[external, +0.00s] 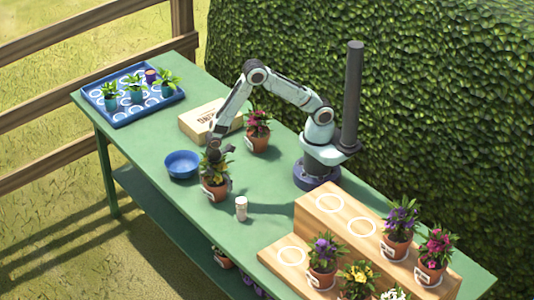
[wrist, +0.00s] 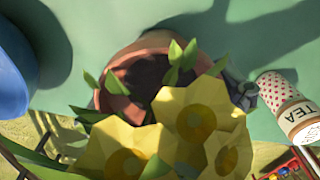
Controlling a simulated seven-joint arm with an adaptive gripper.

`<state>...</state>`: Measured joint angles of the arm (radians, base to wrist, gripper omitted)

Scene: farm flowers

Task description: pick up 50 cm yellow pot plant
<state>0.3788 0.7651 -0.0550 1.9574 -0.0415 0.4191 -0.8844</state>
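The yellow-flowered plant stands in a terracotta pot (external: 215,190) near the table's front edge, directly below my gripper (external: 213,158). In the external view its blooms are mostly hidden by the gripper and leaves. In the wrist view large yellow flowers (wrist: 190,125) fill the lower middle, with the pot (wrist: 125,100) behind them. A dark finger part shows just right of the pot rim; the other finger is hidden or unclear among the leaves. My gripper is low over the plant, and I cannot tell whether its fingers touch the pot.
A blue bowl (external: 182,164) is close on the left, a tea canister (external: 241,208) close on the right. A blue tray (external: 132,122) is far left; a wooden stepped stand (external: 330,238) holds pots at right.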

